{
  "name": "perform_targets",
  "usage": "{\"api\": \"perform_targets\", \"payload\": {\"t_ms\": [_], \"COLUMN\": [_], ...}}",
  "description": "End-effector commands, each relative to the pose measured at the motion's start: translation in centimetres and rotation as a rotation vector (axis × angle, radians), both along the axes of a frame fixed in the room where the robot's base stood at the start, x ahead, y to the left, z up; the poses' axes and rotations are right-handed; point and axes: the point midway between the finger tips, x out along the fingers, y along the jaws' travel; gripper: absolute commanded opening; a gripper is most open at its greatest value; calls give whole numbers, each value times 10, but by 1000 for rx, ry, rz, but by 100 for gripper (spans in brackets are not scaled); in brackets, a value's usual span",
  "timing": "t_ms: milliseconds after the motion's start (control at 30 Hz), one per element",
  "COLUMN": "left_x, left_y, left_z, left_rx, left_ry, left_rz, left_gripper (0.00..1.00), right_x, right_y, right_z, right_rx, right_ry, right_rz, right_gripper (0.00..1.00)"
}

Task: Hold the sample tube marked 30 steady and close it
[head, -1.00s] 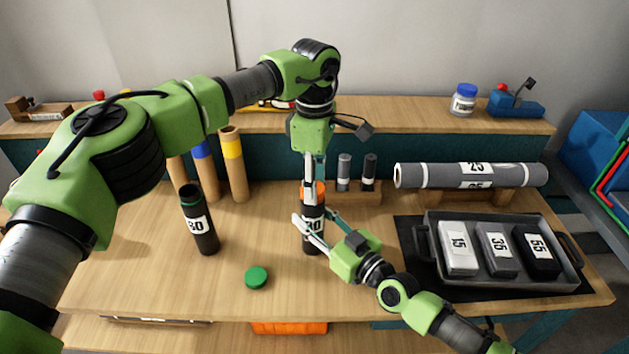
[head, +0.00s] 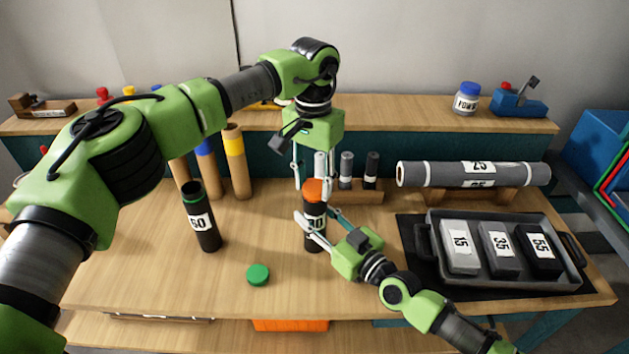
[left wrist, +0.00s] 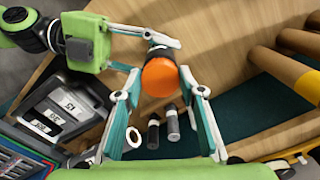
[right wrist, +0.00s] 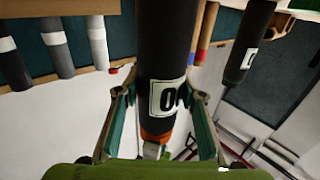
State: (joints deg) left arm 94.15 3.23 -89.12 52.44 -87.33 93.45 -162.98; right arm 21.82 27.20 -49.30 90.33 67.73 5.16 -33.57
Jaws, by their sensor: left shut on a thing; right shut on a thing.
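The dark sample tube marked 30 (head: 314,238) stands upright on the table. Its label also shows in the right wrist view (right wrist: 168,97). An orange cap (head: 313,190) is on its top; I cannot tell how tightly it sits. My left gripper (head: 313,184) comes down from above and is shut on the cap, which shows between its fingertips in the left wrist view (left wrist: 160,77). My right gripper (head: 318,222) is shut on the tube's body from the front right, below the cap.
An open dark tube (head: 201,222), marked 60, stands at left. A green cap (head: 258,274) lies on the table in front. Several small grey cylinders stand in a wooden rack (head: 368,197) behind. A tray (head: 490,283) with marked blocks is at right, below a grey roll (head: 440,175).

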Motion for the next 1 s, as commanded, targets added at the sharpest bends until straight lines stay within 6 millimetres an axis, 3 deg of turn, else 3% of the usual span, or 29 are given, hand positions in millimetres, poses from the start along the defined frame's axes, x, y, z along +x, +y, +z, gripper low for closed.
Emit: {"api": "perform_targets", "payload": {"t_ms": [300,333,400,767,1000], "left_x": [1,1,1,1,1], "left_y": [1,1,1,0,0], "left_z": [1,1,1,2,29], "left_rx": [0,0,0,0,-1], "left_ry": [-4,-4,-4,-2,-4], "left_rz": [-19,-18,-18,-18,-18], "left_gripper": [28,41,53,53,53], "right_x": [-1,-1,-1,-1,-1], "right_y": [1,1,1,0,0], "right_z": [-1,-1,-1,-1,-1], "right_rx": [-2,-2,-2,-1,-1], "right_ry": [2,2,2,2,2], "right_rz": [2,2,2,2,1], "right_gripper": [0,0,0,0,0]}}
